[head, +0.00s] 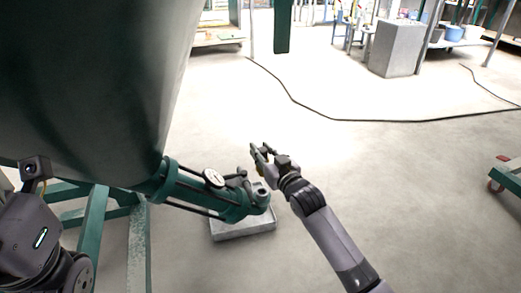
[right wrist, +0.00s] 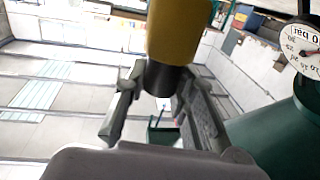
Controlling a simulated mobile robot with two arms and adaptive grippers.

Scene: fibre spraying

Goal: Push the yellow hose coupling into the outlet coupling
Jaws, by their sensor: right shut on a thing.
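The yellow hose coupling (right wrist: 180,28) is at the top middle of the right wrist view, with a dark lower end (right wrist: 166,76). My right gripper (right wrist: 160,95) is shut on it, one finger on each side of the dark end. In the head view my right gripper (head: 262,158) is just above and beside the end of the green outlet pipe. The outlet coupling (head: 262,194) is a dark green fitting at that pipe end, apart from the gripper. The yellow coupling is mostly hidden in the head view. My left gripper is out of view.
A big green tank (head: 90,80) fills the upper left, on a green frame (head: 92,222). A pressure gauge (head: 213,178) sits on the outlet pipe. A grey block (head: 243,228) lies on the floor below it. A black cable (head: 340,119) crosses the floor. Open floor lies to the right.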

